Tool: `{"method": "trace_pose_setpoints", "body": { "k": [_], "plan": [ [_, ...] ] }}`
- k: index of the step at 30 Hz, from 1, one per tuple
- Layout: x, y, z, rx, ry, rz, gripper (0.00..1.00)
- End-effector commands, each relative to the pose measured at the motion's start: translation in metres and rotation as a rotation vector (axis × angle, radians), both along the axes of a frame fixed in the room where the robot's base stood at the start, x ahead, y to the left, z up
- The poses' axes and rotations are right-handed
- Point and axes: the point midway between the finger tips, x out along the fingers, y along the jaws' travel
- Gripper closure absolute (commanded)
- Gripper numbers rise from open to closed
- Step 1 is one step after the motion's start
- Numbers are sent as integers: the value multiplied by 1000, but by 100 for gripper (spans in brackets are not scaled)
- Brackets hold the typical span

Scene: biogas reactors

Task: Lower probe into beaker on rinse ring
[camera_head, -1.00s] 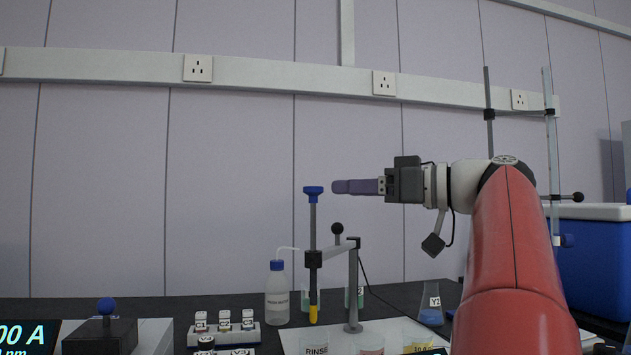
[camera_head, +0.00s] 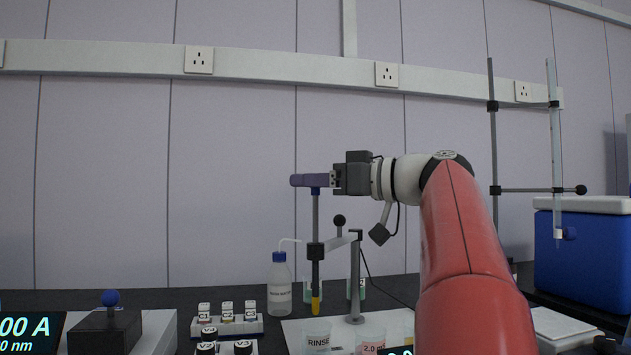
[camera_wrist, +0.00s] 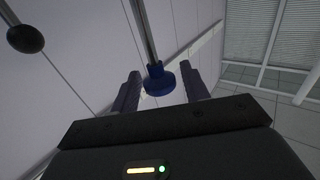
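The probe (camera_head: 316,215) is an upright grey rod with a blue cap and a yellow lower end. It passes through a black clamp on the arm of a stand (camera_head: 355,285). My gripper (camera_head: 296,181) is level, with its purple fingers at the height of the blue cap and hiding most of it. In the wrist view my open gripper (camera_wrist: 160,90) has its two fingers on either side of the blue cap (camera_wrist: 158,80), with gaps showing. The beaker labelled RINSE (camera_head: 317,340) is low in front of the probe, cut by the frame edge. The rinse ring cannot be made out.
A wash bottle (camera_head: 279,287) and a vial rack (camera_head: 228,325) stand left of the probe. A second beaker (camera_head: 370,341) is right of RINSE. A black knob (camera_head: 340,220) tops the stand's arm. A burette stand (camera_head: 494,150) and blue cooler (camera_head: 585,255) are at right.

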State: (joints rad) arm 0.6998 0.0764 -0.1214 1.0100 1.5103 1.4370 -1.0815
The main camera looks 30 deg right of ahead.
Motion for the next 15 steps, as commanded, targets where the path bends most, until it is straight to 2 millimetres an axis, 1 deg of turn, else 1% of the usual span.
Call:
{"method": "trace_pose_setpoints", "body": {
  "k": [1, 10, 15],
  "plan": [
    [0, 0, 0, 0, 0, 0, 61],
    [0, 0, 0, 0, 0, 0, 100],
    [0, 0, -1, 1, 1, 0, 100]
  ]
}}
